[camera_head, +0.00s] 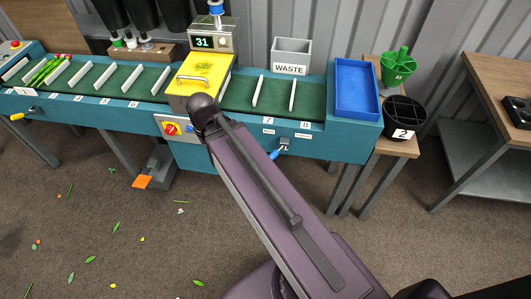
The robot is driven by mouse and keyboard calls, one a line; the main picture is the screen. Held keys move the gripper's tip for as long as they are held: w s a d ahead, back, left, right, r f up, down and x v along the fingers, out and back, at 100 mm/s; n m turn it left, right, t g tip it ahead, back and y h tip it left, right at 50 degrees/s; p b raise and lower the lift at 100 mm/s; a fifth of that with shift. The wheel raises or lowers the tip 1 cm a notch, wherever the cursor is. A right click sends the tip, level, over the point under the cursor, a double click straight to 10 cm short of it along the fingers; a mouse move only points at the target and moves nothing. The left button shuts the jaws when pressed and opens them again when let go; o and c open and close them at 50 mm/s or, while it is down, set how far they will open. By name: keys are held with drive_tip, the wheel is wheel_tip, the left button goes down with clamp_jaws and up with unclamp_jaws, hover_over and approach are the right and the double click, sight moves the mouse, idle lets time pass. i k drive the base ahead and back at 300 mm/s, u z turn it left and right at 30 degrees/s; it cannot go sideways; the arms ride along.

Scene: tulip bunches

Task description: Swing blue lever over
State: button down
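My purple arm crosses the picture from the lower right to the yellow machine and passes just left of the lever. My gripper does not show. Nothing visible touches the lever.
The teal bench holds a green belt (235,92) with white dividers, a yellow machine (205,75) and a blue tray (356,88). A yellow-handled lever (17,116) is at far left. Numbered pots (403,115) stand on a wooden stand at right. Leaves litter the floor.

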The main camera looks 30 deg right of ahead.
sight(274, 154)
drive_tip(key=u, duration=0.1)
drive_tip(key=k, duration=1.8)
drive_tip(key=z, duration=0.75)
drive_tip(key=i, duration=1)
drive_tip(key=z, duration=0.1)
